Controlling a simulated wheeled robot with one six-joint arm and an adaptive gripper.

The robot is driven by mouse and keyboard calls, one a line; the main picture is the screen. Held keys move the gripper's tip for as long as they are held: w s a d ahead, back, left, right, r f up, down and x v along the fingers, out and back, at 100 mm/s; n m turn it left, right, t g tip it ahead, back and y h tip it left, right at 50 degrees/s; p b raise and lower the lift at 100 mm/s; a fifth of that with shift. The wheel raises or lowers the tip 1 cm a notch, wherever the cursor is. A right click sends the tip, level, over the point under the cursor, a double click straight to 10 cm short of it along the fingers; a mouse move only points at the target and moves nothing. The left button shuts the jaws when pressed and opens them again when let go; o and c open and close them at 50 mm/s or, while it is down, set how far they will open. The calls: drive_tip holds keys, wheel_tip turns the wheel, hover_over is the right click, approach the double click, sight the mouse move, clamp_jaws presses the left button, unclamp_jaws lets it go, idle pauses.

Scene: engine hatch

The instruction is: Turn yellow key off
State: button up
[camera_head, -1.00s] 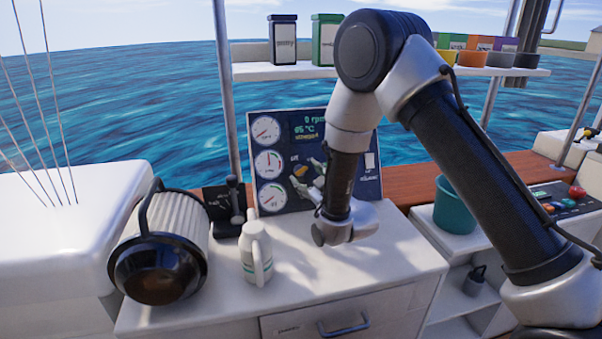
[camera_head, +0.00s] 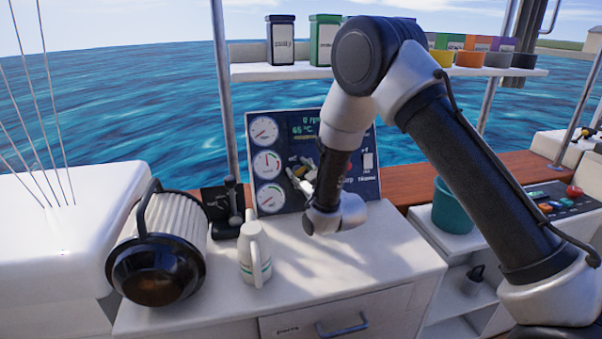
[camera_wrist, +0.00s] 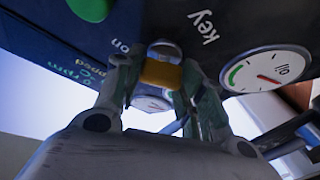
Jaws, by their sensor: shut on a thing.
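The dark blue engine panel (camera_head: 285,128) stands upright at the back of the white counter, with round gauges down its left side. The yellow key (camera_wrist: 160,74) shows in the wrist view on the panel face, near the lettering "key" and "on". My gripper (camera_wrist: 160,84) has one finger on each side of the key and is shut on it. In the head view my gripper (camera_head: 302,180) is at the panel, right of the gauges, and hides the key. The exact angle of the key is hard to tell.
A black lever (camera_head: 233,205) and a large ribbed filter (camera_head: 165,255) are further left. A teal bucket (camera_head: 452,210) is at the right. A shelf with canisters (camera_head: 325,42) runs above.

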drive_tip(key=n+g, duration=0.1)
drive_tip(key=n, duration=0.2)
drive_tip(key=shift+d+g+y, duration=0.1)
drive_tip(key=shift+g+y, duration=0.2)
drive_tip(key=shift+y, duration=0.1)
drive_tip(key=n+g, duration=0.1)
drive_tip(key=n, duration=0.1)
drive_tip(key=n+g, duration=0.1)
drive_tip(key=n, duration=0.1)
drive_tip(key=shift+n+y, duration=0.3)
drive_tip(key=n+g, duration=0.1)
drive_tip(key=n, duration=0.2)
drive_tip(key=n+g, duration=0.1)
drive_tip(key=n, duration=0.1)
drive_tip(key=shift+n+g, duration=0.4)
drive_tip(key=o, duration=1)
drive_tip(key=v, duration=1.2)
drive_tip(key=shift+a+r, duration=0.2)
